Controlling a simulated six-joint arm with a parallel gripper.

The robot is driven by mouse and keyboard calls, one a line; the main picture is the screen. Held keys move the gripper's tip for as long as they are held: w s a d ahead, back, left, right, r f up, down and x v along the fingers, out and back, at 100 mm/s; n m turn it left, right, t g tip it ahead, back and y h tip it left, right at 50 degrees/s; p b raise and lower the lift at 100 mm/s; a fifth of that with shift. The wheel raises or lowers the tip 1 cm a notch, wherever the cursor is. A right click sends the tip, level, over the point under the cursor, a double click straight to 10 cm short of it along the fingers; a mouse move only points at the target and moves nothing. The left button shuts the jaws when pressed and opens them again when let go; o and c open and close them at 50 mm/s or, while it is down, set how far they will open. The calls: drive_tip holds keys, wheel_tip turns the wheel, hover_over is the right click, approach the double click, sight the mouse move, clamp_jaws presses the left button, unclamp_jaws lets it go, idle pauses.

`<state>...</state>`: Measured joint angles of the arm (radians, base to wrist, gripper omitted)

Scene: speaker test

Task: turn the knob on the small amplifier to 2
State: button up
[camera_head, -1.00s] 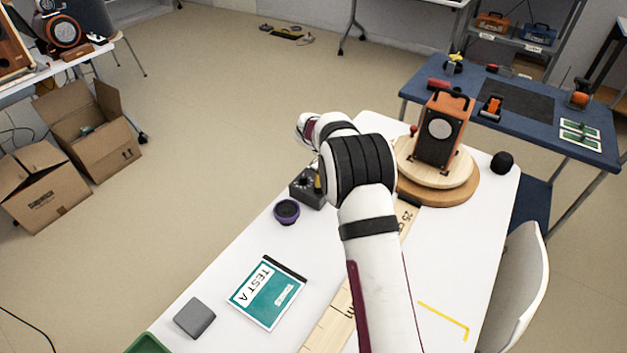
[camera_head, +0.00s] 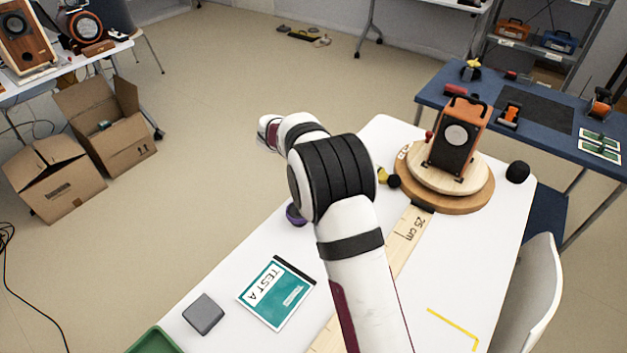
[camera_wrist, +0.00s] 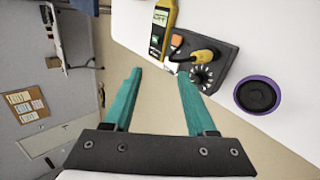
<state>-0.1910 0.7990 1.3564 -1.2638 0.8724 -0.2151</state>
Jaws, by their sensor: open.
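The small amplifier (camera_wrist: 222,56) is a dark grey box in the wrist view, up and right of my gripper. Its knob (camera_wrist: 201,77) is dark, with pale dial marks around it; the setting is too small to read. In the head view my arm hides the amplifier and the gripper.
A yellow meter (camera_wrist: 161,28) lies beside the amplifier. A purple-rimmed speaker driver (camera_wrist: 258,95) is to its right. On the white table (camera_head: 400,290) stand an orange speaker (camera_head: 456,138) on a round wooden base (camera_head: 483,196), a TEST A booklet (camera_head: 277,293) and a grey block (camera_head: 203,314).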

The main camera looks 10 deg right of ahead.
drive_tip(key=s+a+r+n+t+h, duration=0.15)
drive_tip(key=s+a+n, duration=0.25)
drive_tip(key=a+n, duration=0.4)
drive_tip(key=s+a+n+t+h, duration=0.2)
drive_tip(key=s+a+n, duration=0.3)
drive_tip(key=n, duration=0.4)
wheel_tip(320, 180, down, 7)
drive_tip(key=w, duration=0.1)
drive_tip(key=shift+g, duration=0.25)
drive_tip(key=x, duration=1.5)
drive_tip(key=shift+w+d+f, duration=0.15)
drive_tip(key=shift+d+f, duration=0.05)
drive_tip(key=shift+f, duration=0.15)
drive_tip(key=shift+y, duration=0.25)
clamp_jaws()
